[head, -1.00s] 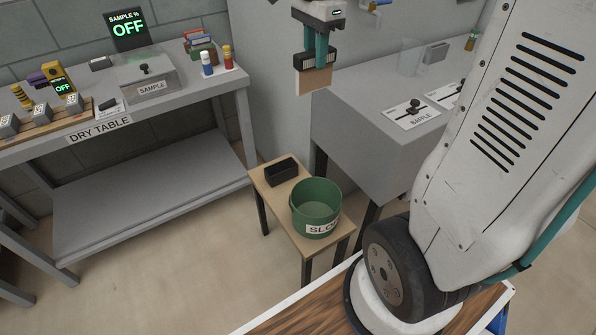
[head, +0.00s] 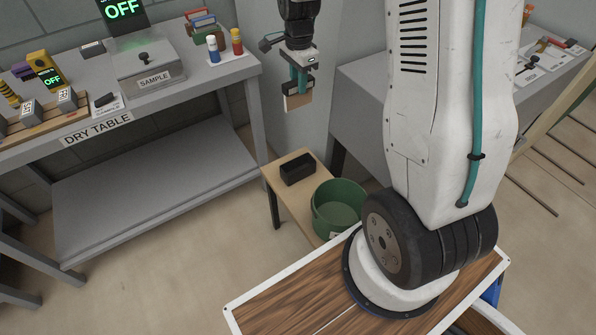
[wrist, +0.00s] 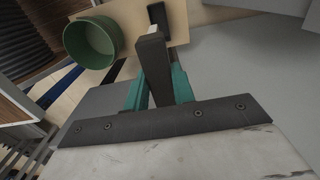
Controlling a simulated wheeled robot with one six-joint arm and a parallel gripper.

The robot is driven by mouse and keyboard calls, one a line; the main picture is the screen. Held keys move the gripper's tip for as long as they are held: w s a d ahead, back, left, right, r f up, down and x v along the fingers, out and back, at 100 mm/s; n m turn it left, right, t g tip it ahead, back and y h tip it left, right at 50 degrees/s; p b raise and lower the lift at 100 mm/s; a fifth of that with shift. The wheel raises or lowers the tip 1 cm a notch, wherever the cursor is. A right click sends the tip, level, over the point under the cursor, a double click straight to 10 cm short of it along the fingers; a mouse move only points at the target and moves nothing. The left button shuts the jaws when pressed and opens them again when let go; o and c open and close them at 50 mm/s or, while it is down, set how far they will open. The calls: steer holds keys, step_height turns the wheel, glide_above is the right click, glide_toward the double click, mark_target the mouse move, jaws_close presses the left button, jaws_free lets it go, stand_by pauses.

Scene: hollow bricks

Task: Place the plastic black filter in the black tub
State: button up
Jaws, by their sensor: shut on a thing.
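My gripper (head: 299,82) hangs in the air, its teal fingers shut on a block with a dark upper part and a tan lower face, seemingly the black filter (head: 298,100). In the wrist view the held filter (wrist: 152,68) shows as a dark bar between the fingers. The black tub (head: 298,168) is a small dark rectangular box on the low wooden table, below my gripper in the head picture and apart from the filter. A dark part of the tub (wrist: 182,12) shows at the top of the wrist view. Its inside is hardly visible.
A green bucket (head: 338,205) stands beside the tub on the wooden table (head: 283,190). The grey dry table (head: 200,85) with a sample box (head: 147,68) is at left. A grey bench (head: 358,95) stands at right, partly hidden by my arm.

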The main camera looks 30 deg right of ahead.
step_height(320, 180, down, 32)
steer(key=shift+r, duration=0.1)
steer(key=shift+f, duration=0.2)
steer(key=o, duration=1)
steer(key=shift+r, duration=0.15)
